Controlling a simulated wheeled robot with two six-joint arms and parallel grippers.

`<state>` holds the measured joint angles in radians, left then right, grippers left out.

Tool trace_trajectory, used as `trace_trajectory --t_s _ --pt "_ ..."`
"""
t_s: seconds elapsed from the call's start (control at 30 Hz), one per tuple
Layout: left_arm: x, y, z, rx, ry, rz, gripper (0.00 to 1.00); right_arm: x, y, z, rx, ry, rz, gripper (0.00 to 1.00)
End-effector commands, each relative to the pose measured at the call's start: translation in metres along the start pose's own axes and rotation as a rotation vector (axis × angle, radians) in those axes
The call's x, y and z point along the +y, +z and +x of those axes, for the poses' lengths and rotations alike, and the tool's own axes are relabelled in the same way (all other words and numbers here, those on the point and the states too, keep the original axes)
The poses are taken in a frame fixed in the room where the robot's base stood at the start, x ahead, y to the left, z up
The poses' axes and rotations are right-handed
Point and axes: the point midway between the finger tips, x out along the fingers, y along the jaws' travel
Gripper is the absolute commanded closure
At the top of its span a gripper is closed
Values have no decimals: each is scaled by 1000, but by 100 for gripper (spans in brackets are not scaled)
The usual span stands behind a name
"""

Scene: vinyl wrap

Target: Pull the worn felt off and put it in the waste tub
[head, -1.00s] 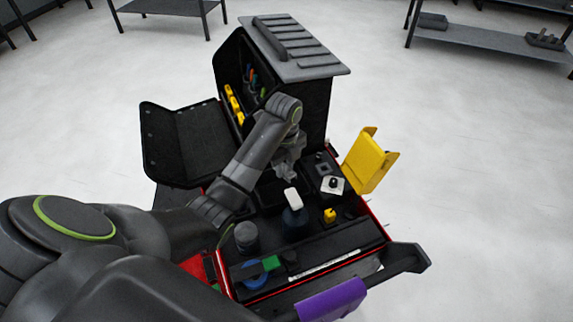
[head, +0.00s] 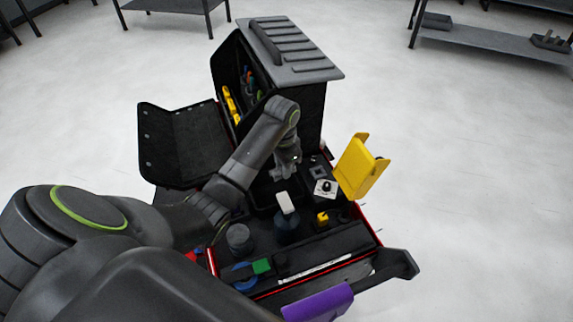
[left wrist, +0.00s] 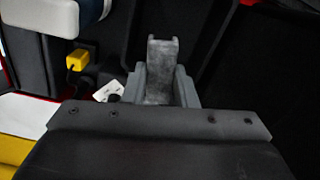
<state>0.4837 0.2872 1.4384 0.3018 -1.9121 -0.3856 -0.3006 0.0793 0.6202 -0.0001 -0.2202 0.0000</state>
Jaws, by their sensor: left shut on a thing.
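My left gripper (head: 284,174) hangs over the middle of the tool cart (head: 330,244), behind a dark bottle with a white cap (head: 286,203). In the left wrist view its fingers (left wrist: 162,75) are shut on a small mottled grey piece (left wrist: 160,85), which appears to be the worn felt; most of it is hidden. A black open tub-like recess (head: 262,196) lies below and beside the gripper; I cannot tell for sure that it is the waste tub. My right gripper does not show.
A yellow holder (head: 360,166) stands on the cart's right edge. A purple piece (head: 318,302) sits on the front handle. A grey-lidded cabinet (head: 292,48) rises behind, with an open black flap (head: 180,142) at left. A small yellow tool (head: 322,218) stands near the bottle.

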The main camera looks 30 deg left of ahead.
Motion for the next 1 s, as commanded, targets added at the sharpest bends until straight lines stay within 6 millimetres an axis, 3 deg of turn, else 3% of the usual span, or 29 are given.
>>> trace_trajectory --t_s 0.6,0.8,1.0 --pt "-14 16 -8 0 -1 -1017 95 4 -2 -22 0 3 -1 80" --pt "-17 20 -9 -1 -1 -1257 95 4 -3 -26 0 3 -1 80" --pt "-19 21 -8 0 -1 -1362 95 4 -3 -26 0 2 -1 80"
